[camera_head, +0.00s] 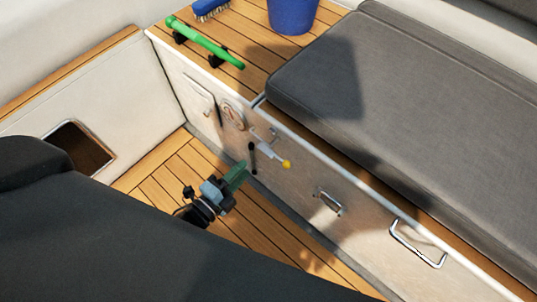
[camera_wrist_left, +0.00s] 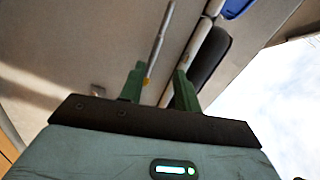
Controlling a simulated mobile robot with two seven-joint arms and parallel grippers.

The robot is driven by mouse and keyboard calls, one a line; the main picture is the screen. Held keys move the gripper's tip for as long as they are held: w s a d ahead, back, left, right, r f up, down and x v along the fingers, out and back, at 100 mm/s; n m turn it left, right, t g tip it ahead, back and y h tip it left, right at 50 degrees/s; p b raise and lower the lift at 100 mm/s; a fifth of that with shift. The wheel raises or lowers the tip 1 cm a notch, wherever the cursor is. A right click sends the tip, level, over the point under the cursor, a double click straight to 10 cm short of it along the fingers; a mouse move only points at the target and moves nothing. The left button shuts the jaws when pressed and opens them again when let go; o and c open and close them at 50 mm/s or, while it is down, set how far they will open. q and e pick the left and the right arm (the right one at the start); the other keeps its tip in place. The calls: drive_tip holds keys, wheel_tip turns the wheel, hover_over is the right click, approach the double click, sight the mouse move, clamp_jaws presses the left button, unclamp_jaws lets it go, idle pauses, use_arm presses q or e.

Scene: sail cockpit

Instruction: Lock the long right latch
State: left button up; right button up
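On the white locker front, a silver lever with a yellow tip (camera_head: 287,163) slants down to the right. A smaller metal latch (camera_head: 328,203) sits further right on the same front. I cannot tell for sure which of these is the long right latch. My left gripper (camera_head: 238,175) is low in front of the locker, close to the dark bar. In the left wrist view its green fingers (camera_wrist_left: 158,87) stand apart, with a slim grey metal bar (camera_wrist_left: 159,42) seen between them. I see no grip on it. My right gripper is out of view.
A metal handle (camera_head: 418,245) is at the right of the locker front. A grey cushion (camera_head: 400,110) lies on top. A green-handled tool (camera_head: 205,42), a blue brush (camera_head: 210,8) and a blue bucket (camera_head: 292,14) are at the back. Wooden floor (camera_head: 165,180) is clear behind the gripper.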

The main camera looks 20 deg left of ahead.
sight(266, 150)
use_arm(q)
drive_tip(key=w+d+b, duration=0.1)
drive_tip(key=w, duration=0.2)
drive_tip(key=w+d+f+m, duration=0.1)
drive_tip(key=w, duration=0.2)
drive_tip(key=w+d+m+h+b, duration=0.1)
drive_tip(key=w, duration=0.2)
drive_tip(key=shift+w+d+f+b, duration=0.2)
drive_tip(key=shift+w+b, duration=0.15)
clamp_jaws()
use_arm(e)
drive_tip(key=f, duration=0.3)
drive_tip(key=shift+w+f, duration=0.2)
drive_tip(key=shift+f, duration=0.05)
